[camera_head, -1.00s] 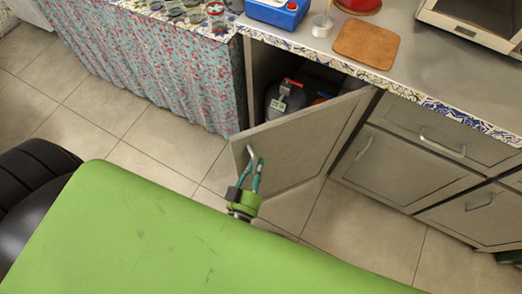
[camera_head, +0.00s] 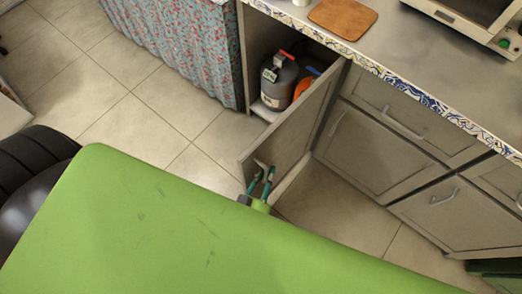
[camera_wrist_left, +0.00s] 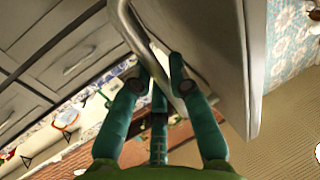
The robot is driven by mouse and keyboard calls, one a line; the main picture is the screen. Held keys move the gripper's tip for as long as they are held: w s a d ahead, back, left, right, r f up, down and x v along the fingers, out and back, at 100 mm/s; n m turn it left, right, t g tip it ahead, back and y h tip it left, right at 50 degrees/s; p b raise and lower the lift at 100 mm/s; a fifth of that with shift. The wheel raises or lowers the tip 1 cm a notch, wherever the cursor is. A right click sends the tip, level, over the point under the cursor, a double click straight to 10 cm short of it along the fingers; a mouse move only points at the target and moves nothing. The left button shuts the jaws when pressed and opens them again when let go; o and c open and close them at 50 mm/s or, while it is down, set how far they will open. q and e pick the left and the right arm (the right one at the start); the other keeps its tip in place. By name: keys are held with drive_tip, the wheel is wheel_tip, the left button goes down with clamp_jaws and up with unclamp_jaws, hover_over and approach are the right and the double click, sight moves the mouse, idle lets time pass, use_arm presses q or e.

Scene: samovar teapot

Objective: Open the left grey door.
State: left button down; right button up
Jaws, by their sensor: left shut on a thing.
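In the left wrist view the fingers (camera_wrist_left: 155,80) close around the metal handle bar (camera_wrist_left: 138,38), beside the door panel (camera_wrist_left: 205,45). My right gripper is in neither view.
Inside the cabinet stand a grey canister (camera_head: 279,82) and an orange item (camera_head: 305,84). Closed grey drawers (camera_head: 370,150) are right of the door. A patterned curtain (camera_head: 190,45) hangs to the left. Tiled floor (camera_head: 140,125) is clear in front of the curtain.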

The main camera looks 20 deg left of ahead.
use_arm(q)
drive_tip(key=shift+s+d, duration=0.1)
drive_tip(key=shift+d, duration=0.5)
drive_tip(key=c, duration=1.1)
unclamp_jaws()
drive_tip(key=shift+c, duration=0.2)
drive_tip(key=s, duration=0.7)
drive_tip(key=shift+s, duration=0.2)
drive_tip(key=shift+d, duration=0.1)
